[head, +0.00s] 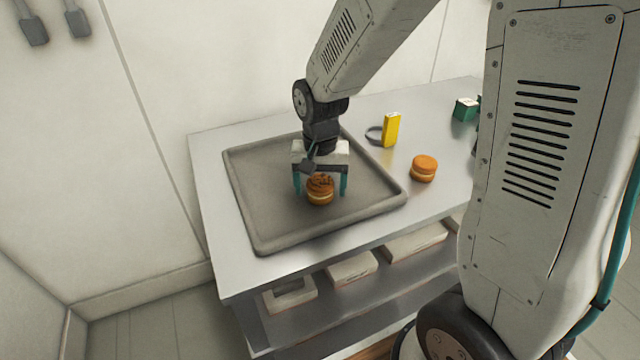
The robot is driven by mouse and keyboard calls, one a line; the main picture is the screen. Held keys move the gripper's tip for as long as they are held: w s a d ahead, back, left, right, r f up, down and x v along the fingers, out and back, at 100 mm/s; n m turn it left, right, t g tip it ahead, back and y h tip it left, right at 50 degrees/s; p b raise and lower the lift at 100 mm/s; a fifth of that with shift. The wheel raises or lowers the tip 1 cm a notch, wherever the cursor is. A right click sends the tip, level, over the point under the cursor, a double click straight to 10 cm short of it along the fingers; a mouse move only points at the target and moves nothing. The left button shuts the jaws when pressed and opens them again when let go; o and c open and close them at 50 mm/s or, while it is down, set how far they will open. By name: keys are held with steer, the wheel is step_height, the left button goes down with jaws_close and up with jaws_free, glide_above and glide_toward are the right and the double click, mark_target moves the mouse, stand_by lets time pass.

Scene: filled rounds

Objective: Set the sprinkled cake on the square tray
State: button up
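The sprinkled cake (320,192), a small round orange-brown cake with a pale filling band and dark bits on top, is over the middle of the square tray. The square tray (262,228) is grey with a raised rim and lies on the table. My gripper (320,187) points down over the tray with its teal fingers on either side of the cake. I cannot tell whether the fingers touch the cake, or whether the cake rests on the tray. The gripper partly hides the cake's top.
A plain orange filled round (424,168) stands on the metal table (225,268) right of the tray. White boxes (352,268) sit on the lower shelf.

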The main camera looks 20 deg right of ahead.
mark_target(320, 181)
step_height(320, 181, up, 12)
steer(key=s+d+r+n, duration=0.1)
steer(key=s+r+n, duration=0.1)
steer(key=s, duration=0.9)
steer(key=s+d+r+n+t, duration=0.1)
steer(key=s+d+r+n, duration=0.1)
steer(key=s, duration=0.9)
steer(key=shift+r+n, duration=0.6)
steer(key=shift+n, duration=0.1)
